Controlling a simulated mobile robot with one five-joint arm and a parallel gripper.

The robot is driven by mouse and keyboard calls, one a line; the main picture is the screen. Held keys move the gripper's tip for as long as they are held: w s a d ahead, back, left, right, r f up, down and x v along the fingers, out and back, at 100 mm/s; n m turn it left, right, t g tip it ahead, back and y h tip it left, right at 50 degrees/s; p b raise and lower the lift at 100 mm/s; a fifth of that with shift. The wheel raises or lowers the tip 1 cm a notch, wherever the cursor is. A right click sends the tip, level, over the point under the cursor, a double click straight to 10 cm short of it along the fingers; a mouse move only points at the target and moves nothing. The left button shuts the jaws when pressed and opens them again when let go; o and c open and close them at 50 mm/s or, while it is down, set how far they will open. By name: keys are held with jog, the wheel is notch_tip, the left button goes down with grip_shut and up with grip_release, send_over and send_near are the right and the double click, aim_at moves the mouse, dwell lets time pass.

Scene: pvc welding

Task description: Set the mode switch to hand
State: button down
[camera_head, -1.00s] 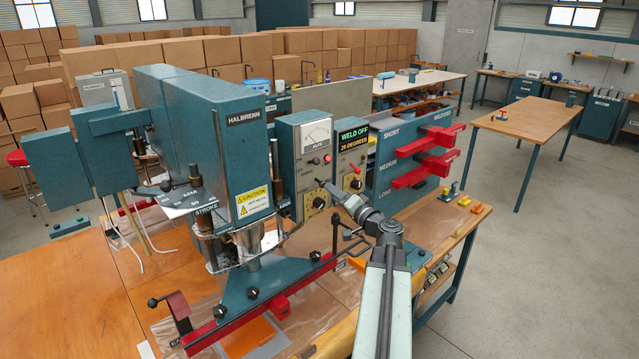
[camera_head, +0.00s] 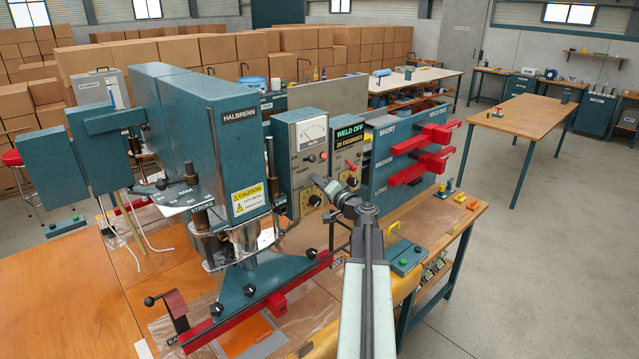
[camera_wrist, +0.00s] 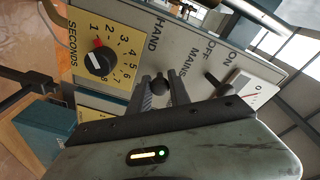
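The grey control panel of the welder stands mid-picture in the head view (camera_head: 290,150), with a meter and a yellow dial plate. In the wrist view the panel (camera_wrist: 185,40) appears turned sideways, with the labels HAND, MAINS, ON and OFF. A dark round-ended switch knob (camera_wrist: 159,82) sits below the word HAND, likely the mode switch; its other label is hidden. My gripper (camera_wrist: 163,88) is open, with its two fingers on either side of this knob. Whether they touch it I cannot tell. In the head view my gripper (camera_head: 318,183) is at the panel face.
A SECONDS dial (camera_wrist: 97,64) and the mains toggle (camera_wrist: 213,82) flank the knob. A display box reading WELD OFF (camera_head: 350,150) stands right of the panel.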

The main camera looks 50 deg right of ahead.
jog(key=shift+a+m+g+h, duration=0.3)
jog(key=shift+a+m+h, duration=0.3)
jog(key=shift+h, duration=0.4)
jog(key=m+h, duration=0.1)
jog(key=m+g+h, duration=0.1)
jog(key=h, duration=0.1)
jog(key=shift+w, duration=0.25)
jog(key=c, duration=1.2)
grip_release()
